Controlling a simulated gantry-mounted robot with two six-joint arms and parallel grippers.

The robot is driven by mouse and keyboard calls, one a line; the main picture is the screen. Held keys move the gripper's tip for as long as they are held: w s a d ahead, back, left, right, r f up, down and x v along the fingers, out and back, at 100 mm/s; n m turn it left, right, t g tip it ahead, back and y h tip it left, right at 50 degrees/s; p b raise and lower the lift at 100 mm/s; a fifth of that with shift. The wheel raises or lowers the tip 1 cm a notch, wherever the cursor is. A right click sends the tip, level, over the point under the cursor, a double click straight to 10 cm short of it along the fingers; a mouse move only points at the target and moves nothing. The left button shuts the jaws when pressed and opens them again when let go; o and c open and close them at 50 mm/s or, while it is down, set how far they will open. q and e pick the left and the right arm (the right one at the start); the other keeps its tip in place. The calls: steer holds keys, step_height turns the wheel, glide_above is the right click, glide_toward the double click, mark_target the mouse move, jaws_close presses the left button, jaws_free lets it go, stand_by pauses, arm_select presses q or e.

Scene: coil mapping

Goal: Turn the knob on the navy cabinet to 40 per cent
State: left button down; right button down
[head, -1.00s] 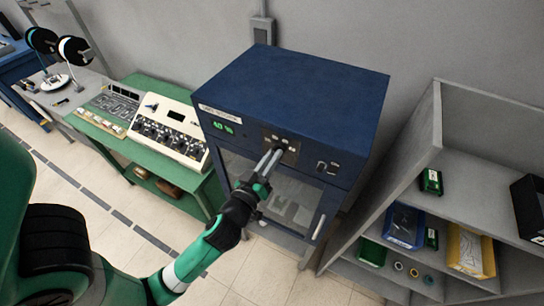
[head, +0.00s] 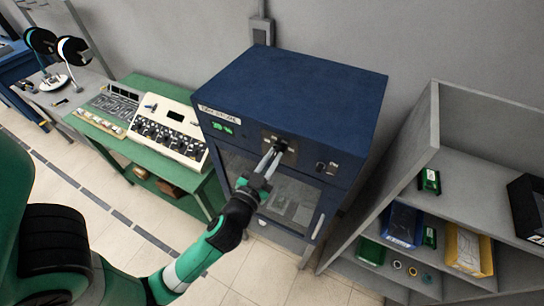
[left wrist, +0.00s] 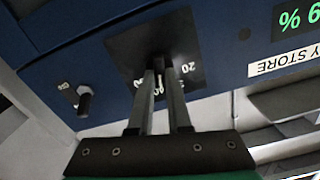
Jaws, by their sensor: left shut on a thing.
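The navy cabinet (head: 290,85) stands against the wall in the head view. Its knob sits on a dark dial plate (head: 290,148) on the front. My left gripper (head: 277,149) reaches up to this plate. In the left wrist view my left gripper (left wrist: 159,72) is shut on the knob (left wrist: 158,63), which is mostly hidden between the fingertips. White dial numbers, one reading 20, show beside the fingers on the plate (left wrist: 125,48). A green display (left wrist: 298,20) with a percent sign is cut off at the edge. My right gripper is not in view.
A switch (left wrist: 85,98) sits on the cabinet front beside the dial plate. A green bench (head: 150,85) with a cream control console (head: 170,128) stands left. A grey shelf unit (head: 436,118) with bins stands close on the right. Tiled floor lies open in front.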

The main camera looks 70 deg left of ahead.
arm_select(q)
steer(key=shift+m, duration=0.7)
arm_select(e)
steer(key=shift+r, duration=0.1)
arm_select(q)
steer(key=c, duration=0.9)
jaws_free()
steer(key=shift+o, duration=0.2)
